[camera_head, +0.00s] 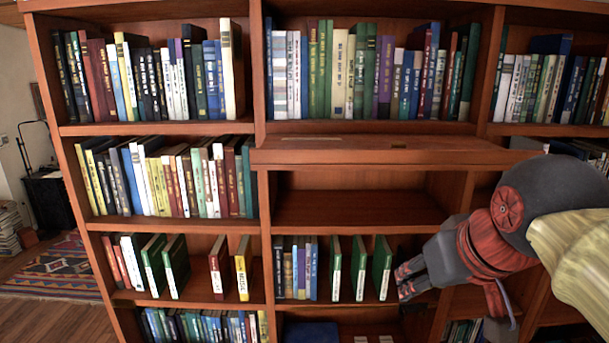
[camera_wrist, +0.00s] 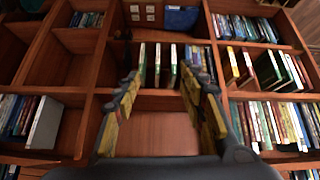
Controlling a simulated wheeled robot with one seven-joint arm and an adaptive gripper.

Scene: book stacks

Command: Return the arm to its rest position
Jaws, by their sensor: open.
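My gripper (camera_head: 403,279) reaches in from the right, in front of the bookcase, with its tips close to the right-hand green book (camera_head: 381,267) in the head view. In the wrist view my gripper (camera_wrist: 160,95) has its two fingers spread wide with nothing between them. Several upright books with pale spines (camera_wrist: 158,62) show beyond the gap between the fingers. I cannot tell whether the tips touch the green book. My arm covers part of the right side of the shelves.
The wooden bookcase (camera_head: 350,157) has packed upper rows and an empty compartment (camera_head: 357,206) above the green books. A yellow book (camera_head: 242,268) stands in the lower left compartment. A patterned rug (camera_head: 52,272) and open floor lie at the far left.

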